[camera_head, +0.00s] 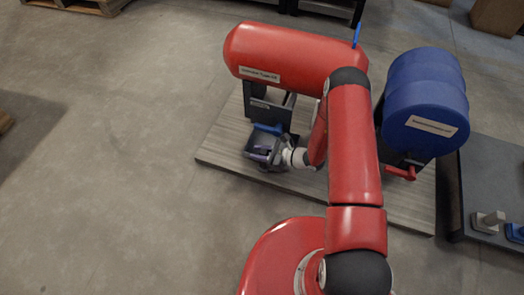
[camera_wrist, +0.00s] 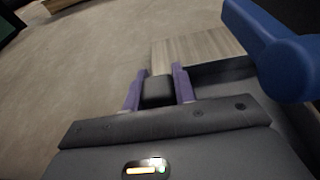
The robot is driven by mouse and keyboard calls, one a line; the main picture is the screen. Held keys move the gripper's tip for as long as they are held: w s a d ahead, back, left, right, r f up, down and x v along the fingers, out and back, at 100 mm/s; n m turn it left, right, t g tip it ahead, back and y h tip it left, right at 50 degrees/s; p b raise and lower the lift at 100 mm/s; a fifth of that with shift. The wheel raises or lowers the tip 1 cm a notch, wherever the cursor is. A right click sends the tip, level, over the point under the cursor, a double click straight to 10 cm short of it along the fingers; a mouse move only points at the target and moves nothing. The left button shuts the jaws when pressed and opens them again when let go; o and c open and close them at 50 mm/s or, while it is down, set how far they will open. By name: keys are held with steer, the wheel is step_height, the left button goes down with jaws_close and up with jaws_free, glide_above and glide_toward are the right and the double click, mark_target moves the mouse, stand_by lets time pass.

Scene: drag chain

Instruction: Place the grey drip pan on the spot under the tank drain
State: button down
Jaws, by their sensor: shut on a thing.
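The grey drip pan (camera_head: 266,142) is at the front left of the wooden platform, below the red tank (camera_head: 290,55). My gripper (camera_head: 262,156) is at the pan's near side, with its purple fingers shut. In the wrist view my gripper (camera_wrist: 158,84) is closed on a dark grip block (camera_wrist: 157,92), and the dark pan (camera_wrist: 215,78) shows to its right. A blue tap lever (camera_head: 266,128) is by the pan's far edge; in the wrist view the blue lever (camera_wrist: 285,58) looms close above the pan. Whether the pan touches the platform is unclear. The spot is hidden.
The wooden platform (camera_head: 222,152) carries the red tank on dark supports (camera_head: 262,102). A blue barrel (camera_head: 424,95) with a red tap (camera_head: 400,172) stands on its right. A dark bench (camera_head: 490,175) with small fittings lies farther right. The floor to the left is clear.

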steer(key=shift+w+d+f, duration=0.25)
steer(key=shift+w+f, duration=0.25)
steer(key=shift+w, duration=0.1)
steer(key=shift+w+d+f, duration=0.2)
steer(key=shift+w+f, duration=0.3)
steer(key=shift+w, duration=0.05)
steer(key=shift+f+b, duration=0.15)
steer(key=shift+b, duration=0.2)
steer(key=c, duration=1.1)
jaws_free()
